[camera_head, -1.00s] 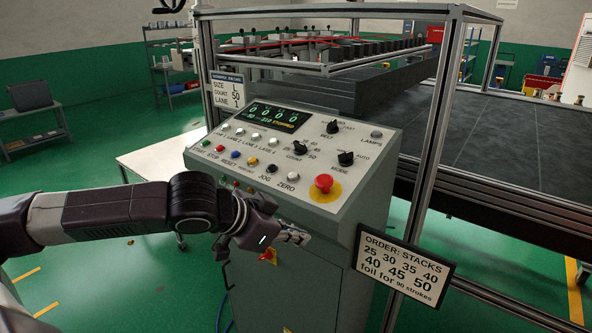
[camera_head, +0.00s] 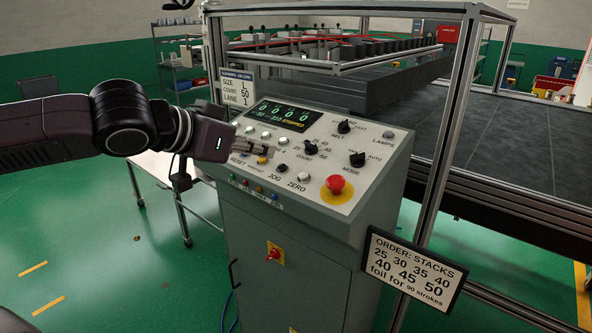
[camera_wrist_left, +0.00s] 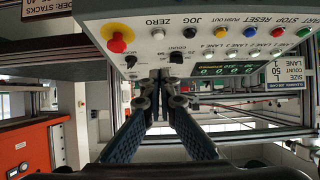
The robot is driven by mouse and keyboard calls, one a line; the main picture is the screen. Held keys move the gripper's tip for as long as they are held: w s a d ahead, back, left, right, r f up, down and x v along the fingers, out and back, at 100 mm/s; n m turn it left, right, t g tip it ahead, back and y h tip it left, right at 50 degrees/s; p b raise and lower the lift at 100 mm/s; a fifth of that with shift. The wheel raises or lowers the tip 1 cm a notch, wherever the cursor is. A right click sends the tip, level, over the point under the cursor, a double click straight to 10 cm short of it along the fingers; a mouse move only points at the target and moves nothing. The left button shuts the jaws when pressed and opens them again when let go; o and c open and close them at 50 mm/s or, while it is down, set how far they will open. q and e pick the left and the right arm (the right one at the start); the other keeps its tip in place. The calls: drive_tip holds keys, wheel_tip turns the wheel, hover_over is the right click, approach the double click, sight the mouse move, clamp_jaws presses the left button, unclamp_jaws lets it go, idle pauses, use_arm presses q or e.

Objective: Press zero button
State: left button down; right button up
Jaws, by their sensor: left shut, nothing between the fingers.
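The white ZERO button (camera_head: 304,177) is on the lower part of the sloped control panel (camera_head: 370,145), right of the black JOG button (camera_head: 281,168). It also shows in the left wrist view (camera_wrist_left: 158,33), upside down, near the top. My left gripper (camera_head: 264,149) is over the panel's left part, up and left of ZERO, and hides some buttons there. Its fingers are shut and empty. In the left wrist view the fingertips (camera_wrist_left: 160,76) meet below the ZERO button in the picture, apart from it. My right gripper is not in view.
A red emergency button (camera_head: 336,185) on a yellow disc stands right of ZERO. Black knobs (camera_head: 357,159) rise from the panel. A metal frame post (camera_head: 440,150) and an order sign (camera_head: 414,271) are to the right. Open green floor lies left of the cabinet.

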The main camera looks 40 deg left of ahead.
use_arm(q)
drive_tip(key=shift+w+d, duration=0.1)
drive_tip(key=p, duration=0.3)
approach(305, 172)
wheel_tip(305, 172, up, 2)
drive_tip(key=w, duration=0.2)
drive_tip(key=shift+w+b, duration=0.3)
drive_tip(key=shift+w, duration=0.05)
drive_tip(key=shift+x, duration=0.8)
drive_tip(key=shift+w+d+f, duration=0.1)
drive_tip(key=shift+w+f, duration=0.1)
drive_tip(key=shift+f, duration=0.45)
drive_tip(key=shift+w+d+f, duration=0.1)
drive_tip(key=shift+w+f, duration=0.15)
drive_tip(key=shift+f, duration=0.35)
drive_tip(key=shift+w+f, duration=0.2)
drive_tip(key=shift+f, duration=0.45)
drive_tip(key=shift+f, duration=0.1)
